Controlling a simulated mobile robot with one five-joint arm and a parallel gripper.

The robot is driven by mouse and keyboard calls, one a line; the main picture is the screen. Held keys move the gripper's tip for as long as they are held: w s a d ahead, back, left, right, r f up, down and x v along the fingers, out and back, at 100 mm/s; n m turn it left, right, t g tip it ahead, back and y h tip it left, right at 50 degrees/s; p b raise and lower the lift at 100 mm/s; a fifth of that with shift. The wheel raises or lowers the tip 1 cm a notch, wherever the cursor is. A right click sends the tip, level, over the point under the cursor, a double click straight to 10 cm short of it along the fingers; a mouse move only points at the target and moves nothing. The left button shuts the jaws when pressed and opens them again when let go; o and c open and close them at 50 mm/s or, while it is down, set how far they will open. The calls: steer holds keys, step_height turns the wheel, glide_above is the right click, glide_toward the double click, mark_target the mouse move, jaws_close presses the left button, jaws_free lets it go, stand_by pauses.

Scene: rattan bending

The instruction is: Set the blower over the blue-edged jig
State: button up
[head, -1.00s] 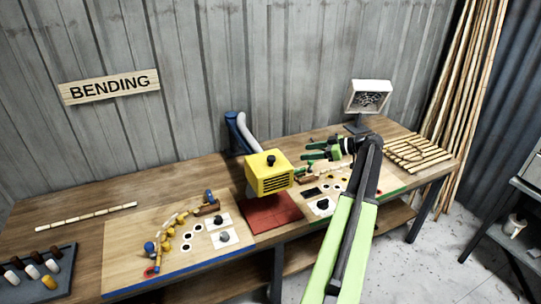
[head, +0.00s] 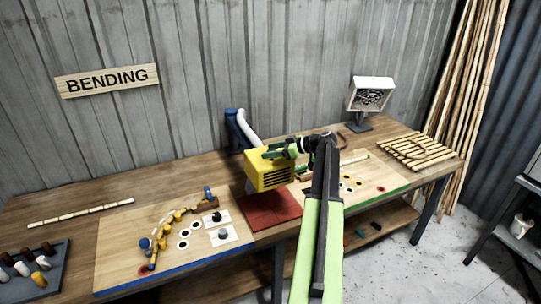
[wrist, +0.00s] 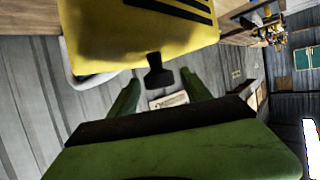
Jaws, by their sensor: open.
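The blower is a yellow box (head: 266,174) with a dark grille, hanging over a red mat on the bench; it also fills the top of the wrist view (wrist: 130,35). Its dark knob (wrist: 158,72) points between my fingers. My gripper (head: 270,153) is open at the blower's top; in the wrist view its green fingers (wrist: 160,92) stand either side of the knob, with gaps showing. The blue-edged jig (head: 130,241) is a wooden board left of the blower. A rattan strip (head: 163,236) curves along yellow pegs on it.
A green-edged board (head: 385,185) lies to the right, partly behind my arm. The red mat (head: 270,209) lies between the boards.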

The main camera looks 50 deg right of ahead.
jaws_close()
stand_by(0.4)
stand_by(1.0)
